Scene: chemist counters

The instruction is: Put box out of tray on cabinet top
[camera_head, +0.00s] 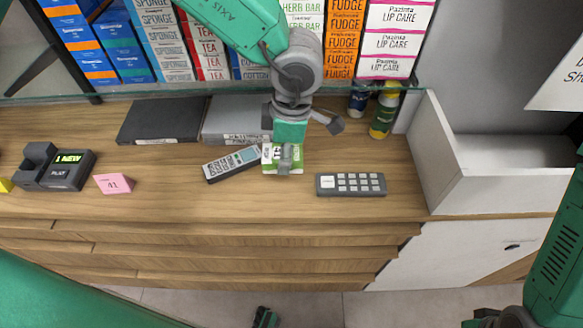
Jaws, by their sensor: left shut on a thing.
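A small green and white box (270,155) is at the middle of the wooden cabinet top (215,200). The finger and the wrist hide part of the box. The box is at or just above the wood; I cannot tell whether it rests on it. A white open tray-like bin (520,190) stands at the right and looks empty where I see inside.
A remote-like device (231,164) lies close left of the box, and a grey keypad (351,184) lies right. Dark (160,120) and grey (232,119) flat cases lie behind. A pager (62,168) and pink tag (114,184) are left. Bottles (384,112) and a stocked shelf stand behind.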

